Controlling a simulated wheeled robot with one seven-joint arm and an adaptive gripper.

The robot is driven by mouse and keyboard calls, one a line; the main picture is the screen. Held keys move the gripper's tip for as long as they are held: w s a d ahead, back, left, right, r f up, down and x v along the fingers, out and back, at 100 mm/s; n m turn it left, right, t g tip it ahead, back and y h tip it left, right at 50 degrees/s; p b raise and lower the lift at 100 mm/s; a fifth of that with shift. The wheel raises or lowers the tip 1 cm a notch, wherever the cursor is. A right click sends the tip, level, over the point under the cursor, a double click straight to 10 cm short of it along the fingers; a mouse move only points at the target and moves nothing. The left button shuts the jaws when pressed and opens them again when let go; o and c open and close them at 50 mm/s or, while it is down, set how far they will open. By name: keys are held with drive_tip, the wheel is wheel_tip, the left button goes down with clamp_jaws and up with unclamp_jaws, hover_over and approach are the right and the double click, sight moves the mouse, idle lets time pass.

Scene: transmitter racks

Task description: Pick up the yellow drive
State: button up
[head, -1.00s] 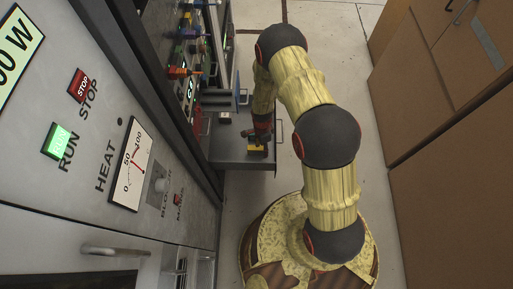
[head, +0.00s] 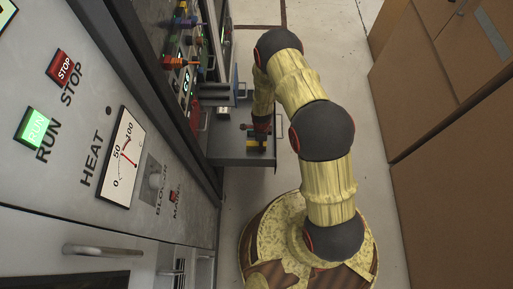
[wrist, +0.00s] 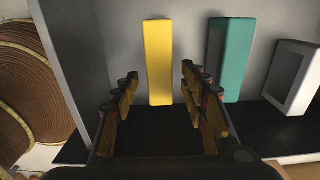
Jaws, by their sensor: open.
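The yellow drive (wrist: 158,62) is an upright yellow block in the wrist view, on the dark surface beside a grey wall. My gripper (wrist: 160,80) is open, with one finger on each side of the drive's lower part in the picture. Nothing shows clasped between the fingers, and I cannot tell how far the drive lies beyond them. In the head view my gripper (head: 257,135) is over the grey open drawer (head: 228,155). Yellow shows there, but I cannot tell drive from finger.
A teal drive (wrist: 231,60) stands just right of my right finger. A grey-white box (wrist: 292,78) stands farther right. A brown ribbed coil (wrist: 35,90) is at the left. Rack panels (head: 130,160) line the left and brown cabinets (head: 440,130) the right; floor lies between.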

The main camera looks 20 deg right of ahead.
drive_tip(key=shift+w+f, duration=0.1)
drive_tip(key=shift+f, duration=0.45)
drive_tip(key=shift+c, duration=0.8)
clamp_jaws()
